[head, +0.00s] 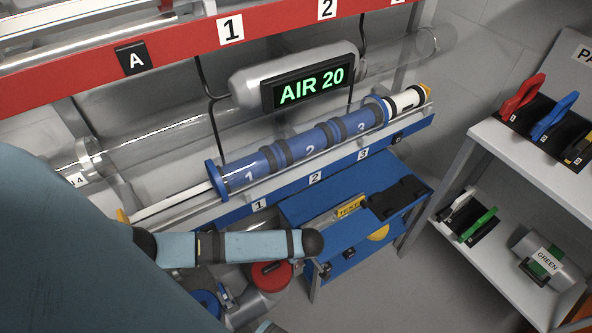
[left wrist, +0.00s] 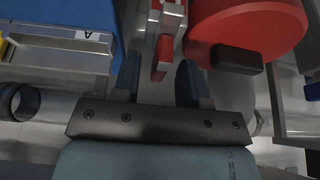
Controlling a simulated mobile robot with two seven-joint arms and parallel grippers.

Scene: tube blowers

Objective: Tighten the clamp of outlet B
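My left gripper (left wrist: 160,72) shows in the left wrist view with its two dark blue fingers apart. A small red lever or tab on a grey metal fitting (left wrist: 163,55) lies between and beyond the fingertips; I cannot tell whether they touch it. A large red round cap (left wrist: 245,30) with a dark block is to the right. In the head view, a red-capped cylinder (head: 271,275) stands below my left arm, beside a blue round part (head: 205,302). No label B is readable, so I cannot tell which part is outlet B. My right gripper is not in view.
A shelf (head: 515,155) with coloured parts is at right. In the left wrist view, an A label (left wrist: 87,35) is at left.

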